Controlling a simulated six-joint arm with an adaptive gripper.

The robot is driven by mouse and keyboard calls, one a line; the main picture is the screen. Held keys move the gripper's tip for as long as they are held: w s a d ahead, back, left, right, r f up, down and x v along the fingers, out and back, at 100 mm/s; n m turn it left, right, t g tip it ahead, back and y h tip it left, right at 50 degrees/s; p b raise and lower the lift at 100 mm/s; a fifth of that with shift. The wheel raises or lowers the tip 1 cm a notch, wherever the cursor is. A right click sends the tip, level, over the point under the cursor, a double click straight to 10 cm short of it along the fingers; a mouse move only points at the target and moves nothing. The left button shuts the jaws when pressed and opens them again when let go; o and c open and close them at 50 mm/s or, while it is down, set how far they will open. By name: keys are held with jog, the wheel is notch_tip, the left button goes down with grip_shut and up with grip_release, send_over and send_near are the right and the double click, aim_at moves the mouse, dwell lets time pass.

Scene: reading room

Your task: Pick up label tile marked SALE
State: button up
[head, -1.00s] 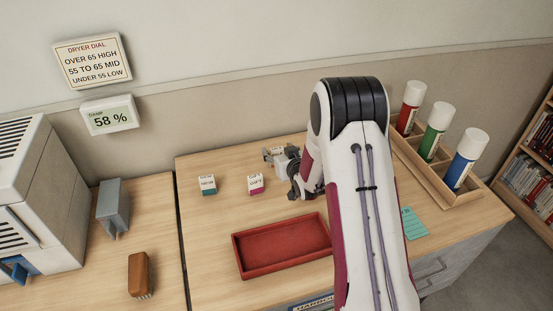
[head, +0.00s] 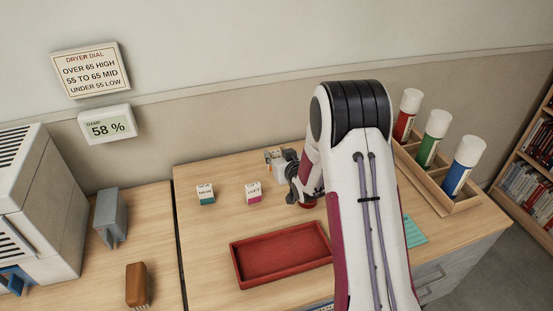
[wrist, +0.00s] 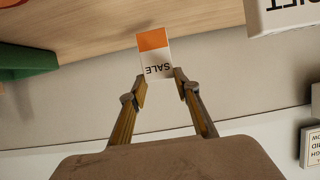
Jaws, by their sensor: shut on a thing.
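The SALE label tile (wrist: 154,55), white with an orange band, sits between my gripper's fingertips (wrist: 159,84) in the wrist view, its lettering upside down there. My gripper is shut on it. In the head view my gripper (head: 277,160) is near the back of the table, left of my arm, and the tile is mostly hidden by it. I cannot tell its exact height above the table.
A NEW tile (head: 205,194) and a GIFT tile (head: 253,193) stand on the table (head: 200,235) to the left. A red tray (head: 240,266) lies in front. A wooden rack (head: 432,191) with red, green and blue bottles is at right.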

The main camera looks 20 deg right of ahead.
notch_tip(320, 180, up, 8)
dwell(0.5)
